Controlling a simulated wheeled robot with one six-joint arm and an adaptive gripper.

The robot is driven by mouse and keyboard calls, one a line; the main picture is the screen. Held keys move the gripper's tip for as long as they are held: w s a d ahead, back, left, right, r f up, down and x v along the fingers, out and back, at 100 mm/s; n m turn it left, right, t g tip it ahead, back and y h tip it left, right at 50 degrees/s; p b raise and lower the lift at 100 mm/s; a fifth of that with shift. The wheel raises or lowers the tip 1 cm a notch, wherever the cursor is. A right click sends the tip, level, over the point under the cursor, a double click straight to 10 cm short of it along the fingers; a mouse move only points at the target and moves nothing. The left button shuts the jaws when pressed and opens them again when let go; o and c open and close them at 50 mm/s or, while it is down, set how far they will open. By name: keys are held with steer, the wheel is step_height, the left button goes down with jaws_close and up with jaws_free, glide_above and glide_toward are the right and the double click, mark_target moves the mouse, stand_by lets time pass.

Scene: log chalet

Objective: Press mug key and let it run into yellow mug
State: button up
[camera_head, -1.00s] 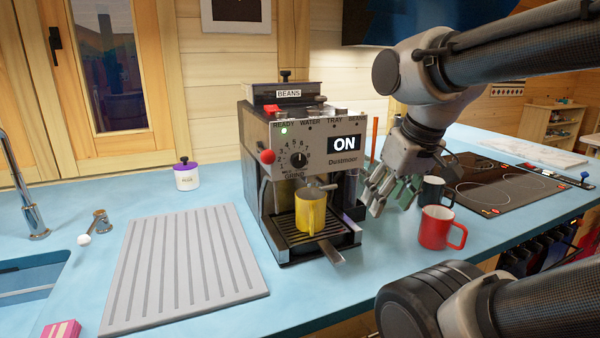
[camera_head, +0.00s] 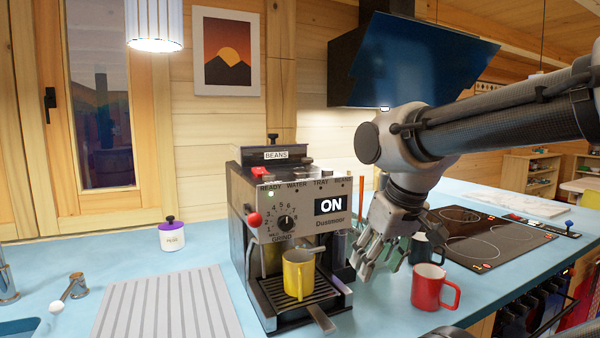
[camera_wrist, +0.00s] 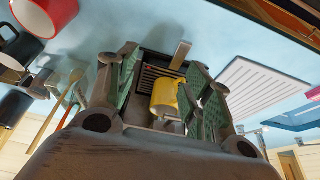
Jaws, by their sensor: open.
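The coffee machine (camera_head: 290,205) stands on the blue counter with its display reading ON and a green light under READY. The yellow mug (camera_head: 298,273) stands upright on its drip tray (camera_head: 275,291), under the outlet area. In the wrist view the yellow mug (camera_wrist: 166,97) shows between the fingers, beyond them. My gripper (camera_head: 364,268) is open and empty, just right of the machine and apart from the mug. The label of a mug key cannot be made out in these frames.
A red mug (camera_head: 430,287) and a dark mug (camera_head: 425,248) stand right of my gripper. A grey drainboard (camera_head: 165,308) lies left of the machine. A cooktop (camera_head: 485,238) is at the right. A purple-lidded jar (camera_head: 171,236) stands at the back left.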

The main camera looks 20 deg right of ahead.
steer(key=shift+c, duration=0.2)
jaws_close()
stand_by(1.1)
